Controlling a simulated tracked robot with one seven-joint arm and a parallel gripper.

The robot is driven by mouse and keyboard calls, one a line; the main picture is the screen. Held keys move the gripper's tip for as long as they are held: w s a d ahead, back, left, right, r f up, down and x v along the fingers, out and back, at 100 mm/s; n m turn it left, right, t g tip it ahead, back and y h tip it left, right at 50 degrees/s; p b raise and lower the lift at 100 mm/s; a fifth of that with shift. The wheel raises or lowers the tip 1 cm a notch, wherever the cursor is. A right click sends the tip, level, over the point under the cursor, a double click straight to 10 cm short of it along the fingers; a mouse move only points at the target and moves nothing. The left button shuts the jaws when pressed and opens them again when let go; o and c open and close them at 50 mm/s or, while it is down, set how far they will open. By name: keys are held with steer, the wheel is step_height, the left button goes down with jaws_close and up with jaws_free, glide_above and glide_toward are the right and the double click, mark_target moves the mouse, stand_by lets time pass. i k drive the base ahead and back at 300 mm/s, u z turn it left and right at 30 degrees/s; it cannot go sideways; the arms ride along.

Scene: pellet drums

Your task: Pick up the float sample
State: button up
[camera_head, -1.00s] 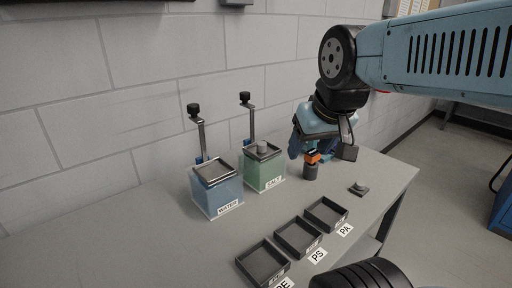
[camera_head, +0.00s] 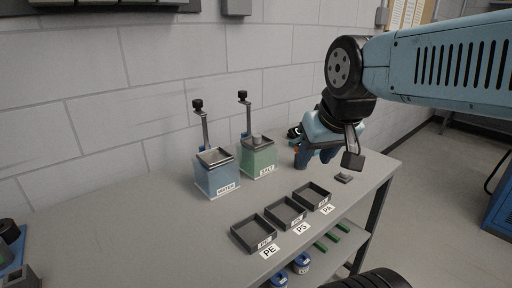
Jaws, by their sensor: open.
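A small pale grey cylinder (camera_head: 256,141) shows at the top of the green tank labelled SALT (camera_head: 259,159). It may be the float sample, but no label on it is readable. A blue tank labelled WATER (camera_head: 217,176) stands to its left. My gripper (camera_head: 300,160) hangs to the right of the SALT tank, above the bench, apart from the grey cylinder. Its jaws are open, and their tips are small and partly hidden by my wrist. Nothing is clearly seen between them.
Three shallow dark trays stand in front, labelled PE (camera_head: 253,234), PS (camera_head: 285,212) and PA (camera_head: 311,196). A small dark flat piece (camera_head: 343,178) lies right of them. Each tank has an upright metal post with a black knob. The bench's left middle (camera_head: 130,220) is clear.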

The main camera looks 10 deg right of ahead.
mark_target(257, 138)
steer(key=z, duration=2.1)
steer(key=k, duration=1.65)
steer(key=u, duration=0.45)
steer(key=i, duration=1)
steer(key=u, duration=0.1)
